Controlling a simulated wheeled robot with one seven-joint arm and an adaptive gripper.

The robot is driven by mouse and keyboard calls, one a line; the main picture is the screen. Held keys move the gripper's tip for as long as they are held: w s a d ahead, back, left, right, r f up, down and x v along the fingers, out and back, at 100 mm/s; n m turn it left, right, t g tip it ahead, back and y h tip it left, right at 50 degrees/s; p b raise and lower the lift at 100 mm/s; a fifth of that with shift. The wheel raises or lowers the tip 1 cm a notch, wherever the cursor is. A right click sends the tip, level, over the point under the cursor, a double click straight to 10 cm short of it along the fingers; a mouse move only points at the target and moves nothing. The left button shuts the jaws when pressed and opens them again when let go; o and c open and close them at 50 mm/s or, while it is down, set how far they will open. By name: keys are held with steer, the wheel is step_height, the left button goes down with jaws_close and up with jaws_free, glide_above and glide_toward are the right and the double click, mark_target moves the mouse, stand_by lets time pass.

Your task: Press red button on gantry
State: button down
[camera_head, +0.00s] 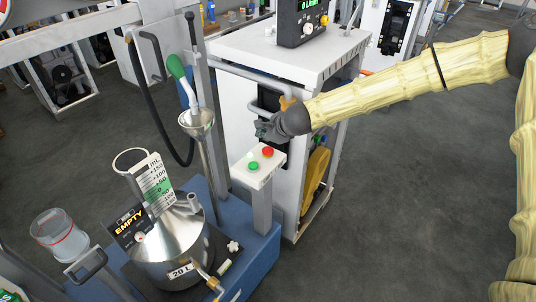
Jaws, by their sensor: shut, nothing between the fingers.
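The red button (268,152) sits on the white top of a small post (258,178), with a green button (253,166) and a small white button (250,155) beside it. My gripper (262,129) is shut and empty. In the picture it lies just above and behind the red button, apart from it. How high it is over the post is hard to tell. The buttons are not covered by the gripper.
A metal measuring can (177,245) with an EMPTY sign stands on a blue base (262,249) left of the post. A metal funnel (197,122) rises behind it. A white dispenser cabinet (233,110) stands close behind my gripper. The grey floor (400,220) at right is clear.

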mark_target(265, 150)
step_height(265, 150, down, 2)
steer(key=shift+s+b, duration=0.15)
steer(key=shift+b, duration=0.45)
steer(key=shift+f, duration=0.1)
stand_by(0.9)
steer(key=shift+f+b, duration=0.3)
steer(key=shift+f, duration=0.1)
steer(key=shift+f+b, duration=0.35)
steer(key=shift+f, duration=0.1)
stand_by(1.1)
steer(key=shift+r, duration=0.1)
steer(key=shift+r+p, duration=0.7)
steer(key=shift+r, duration=0.1)
